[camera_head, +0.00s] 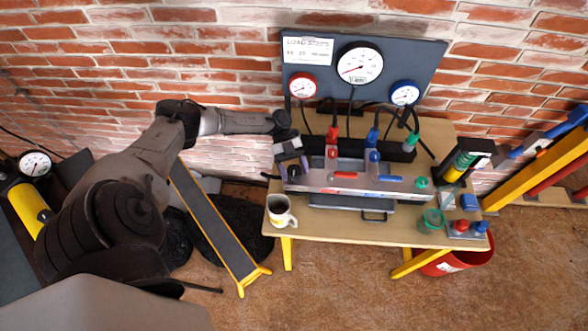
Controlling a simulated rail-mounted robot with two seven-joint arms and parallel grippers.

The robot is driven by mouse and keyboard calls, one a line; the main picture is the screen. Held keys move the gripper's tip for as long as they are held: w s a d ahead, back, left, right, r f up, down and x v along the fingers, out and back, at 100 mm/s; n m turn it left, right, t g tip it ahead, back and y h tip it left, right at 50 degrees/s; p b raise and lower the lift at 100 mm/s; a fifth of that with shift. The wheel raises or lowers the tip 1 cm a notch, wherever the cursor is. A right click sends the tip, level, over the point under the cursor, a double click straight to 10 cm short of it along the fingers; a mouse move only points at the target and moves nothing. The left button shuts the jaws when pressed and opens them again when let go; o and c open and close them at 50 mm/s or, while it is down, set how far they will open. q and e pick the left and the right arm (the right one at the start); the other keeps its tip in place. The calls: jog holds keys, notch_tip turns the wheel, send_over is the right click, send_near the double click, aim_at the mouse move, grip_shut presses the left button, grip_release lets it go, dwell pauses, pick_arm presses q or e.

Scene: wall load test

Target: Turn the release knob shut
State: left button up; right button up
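A long grey manifold block (360,184) lies on the wooden table, with a red lever (345,175), a blue lever (390,178) and a green knob (421,183) at its right end. Which part is the release knob is too small to tell for sure. My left gripper (291,164) reaches down at the block's left end, with its fingers close to or touching a dark part there. That part is mostly hidden by the gripper, and the finger gap is too small to judge. My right gripper is not in view.
A dark panel with three gauges (360,65) stands behind the table (330,228). A mug (280,211) stands at the table's left front corner. A green cup (432,220) and red and blue fittings (460,227) are at the right. A red bucket (460,259) is below.

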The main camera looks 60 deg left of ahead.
pick_arm(q)
jog(key=shift+o, duration=0.8)
jog(key=shift+a, duration=0.25)
jog(key=b+v, duration=0.3)
jog(key=v, duration=1)
jog(key=shift+r, duration=0.25)
jog(key=shift+w+a, duration=0.1)
